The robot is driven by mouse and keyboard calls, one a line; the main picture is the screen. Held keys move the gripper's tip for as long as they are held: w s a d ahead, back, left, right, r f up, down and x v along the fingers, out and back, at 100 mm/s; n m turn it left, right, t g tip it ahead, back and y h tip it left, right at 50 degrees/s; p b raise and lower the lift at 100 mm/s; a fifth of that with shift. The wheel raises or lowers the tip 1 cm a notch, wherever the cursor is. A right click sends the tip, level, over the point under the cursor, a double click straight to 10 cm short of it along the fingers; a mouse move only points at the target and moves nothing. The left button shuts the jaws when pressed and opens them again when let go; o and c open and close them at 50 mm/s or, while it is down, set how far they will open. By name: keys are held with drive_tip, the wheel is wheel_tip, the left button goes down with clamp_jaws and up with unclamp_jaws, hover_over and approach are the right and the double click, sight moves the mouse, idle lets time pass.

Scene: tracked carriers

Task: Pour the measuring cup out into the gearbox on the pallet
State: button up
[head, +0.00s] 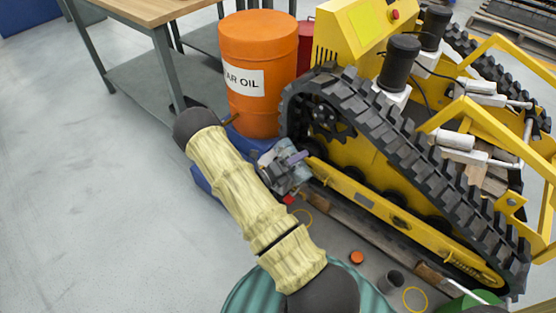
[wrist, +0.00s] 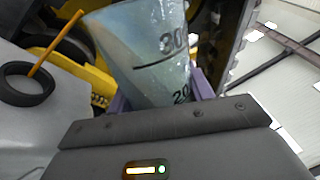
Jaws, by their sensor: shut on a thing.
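The measuring cup (wrist: 145,50) is translucent with black marks, including a 20-something and a 30-something. In the wrist view it sits between purple fingers, and my gripper (wrist: 160,95) is shut on it. A pale grey body (wrist: 30,130) with a black ring opening and an orange rod fills the left of that view; it appears to be the gearbox, apart from the cup. In the head view a purple finger (head: 297,157) shows beside a grey metal body (head: 284,176), partly behind my arm. The cup's contents and exact tilt are unclear. The pallet appears as blue edges (head: 204,182).
An orange gear oil drum (head: 258,98) stands behind my gripper. A yellow tracked carrier (head: 372,175) is close on the right. A wooden-topped bench (head: 150,10) is at the back left. Small parts and a dark cup (head: 390,280) lie near the front. The left floor is clear.

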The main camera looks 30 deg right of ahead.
drive_tip(key=shift+s+d, duration=0.1)
drive_tip(key=shift+s, duration=0.1)
drive_tip(key=shift+w+a, duration=0.2)
drive_tip(key=shift+a, duration=0.2)
drive_tip(key=shift+d, duration=0.15)
drive_tip(key=shift+s+d+n, duration=0.1)
drive_tip(key=shift+d+n, duration=0.05)
drive_tip(key=shift+n, duration=0.15)
drive_tip(key=shift+a+f, duration=0.1)
drive_tip(key=shift+a, duration=0.1)
idle(0.9)
drive_tip(key=shift+d+n, duration=0.2)
drive_tip(key=shift+n, duration=0.1)
drive_tip(key=shift+w+a, duration=0.1)
drive_tip(key=shift+w, duration=0.1)
